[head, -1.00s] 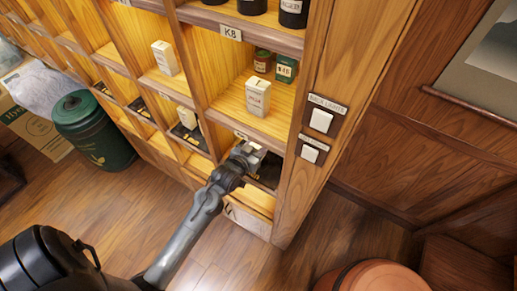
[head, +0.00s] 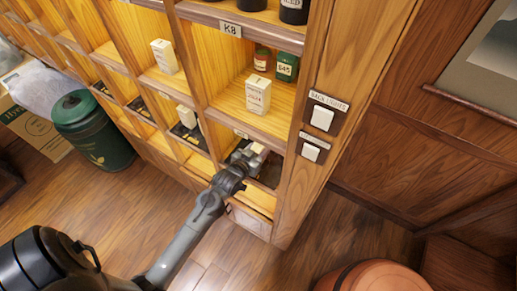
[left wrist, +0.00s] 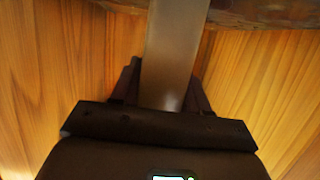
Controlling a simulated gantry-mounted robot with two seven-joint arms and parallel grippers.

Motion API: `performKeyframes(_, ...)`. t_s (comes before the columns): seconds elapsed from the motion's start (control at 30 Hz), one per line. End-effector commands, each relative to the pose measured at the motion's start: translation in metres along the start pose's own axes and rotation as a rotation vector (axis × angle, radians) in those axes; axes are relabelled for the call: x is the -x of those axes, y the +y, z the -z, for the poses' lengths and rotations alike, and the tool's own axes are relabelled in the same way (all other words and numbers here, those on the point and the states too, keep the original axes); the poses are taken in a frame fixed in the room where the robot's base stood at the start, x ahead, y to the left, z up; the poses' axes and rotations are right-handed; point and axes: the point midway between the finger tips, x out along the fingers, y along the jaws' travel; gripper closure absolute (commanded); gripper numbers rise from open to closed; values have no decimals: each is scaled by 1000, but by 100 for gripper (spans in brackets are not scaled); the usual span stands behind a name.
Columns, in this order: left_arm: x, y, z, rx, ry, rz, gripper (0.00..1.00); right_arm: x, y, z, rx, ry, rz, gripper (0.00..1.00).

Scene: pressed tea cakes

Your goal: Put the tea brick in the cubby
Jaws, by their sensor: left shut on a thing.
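My left gripper (head: 250,156) is at the opening of a low cubby at the right end of the shelf, below the one with the white carton. It is shut on the tea brick (head: 259,148), a small pale block of which only part shows there. In the left wrist view the tea brick (left wrist: 172,55) is a long grey-brown slab between the fingers (left wrist: 163,95). Wood-grain surfaces lie on both sides of the brick in the wrist view. I cannot tell whether the brick touches the cubby floor. My right gripper is out of view.
A white carton (head: 258,95), a green tin (head: 287,66) and a red tin (head: 262,60) stand in the cubby above. Two switches (head: 322,118) are on the post to the right. A dark green bin (head: 92,130) stands at the left. Wooden dividers bound the cubby.

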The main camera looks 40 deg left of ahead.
Motion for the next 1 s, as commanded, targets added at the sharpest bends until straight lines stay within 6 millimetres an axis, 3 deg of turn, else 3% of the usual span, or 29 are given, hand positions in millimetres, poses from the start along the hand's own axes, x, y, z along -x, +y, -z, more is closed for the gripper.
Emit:
performKeyframes(0.03,0,0,0,0,0,0,51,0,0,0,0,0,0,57)
performKeyframes(0.17,0,0,0,0,0,0,31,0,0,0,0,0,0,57)
performKeyframes(0.47,0,0,1,0,0,0,30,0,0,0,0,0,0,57)
performKeyframes(0.67,4,0,14,1,3,0,30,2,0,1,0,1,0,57)
performKeyframes(1.0,67,0,12,0,-3,0,30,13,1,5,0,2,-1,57)
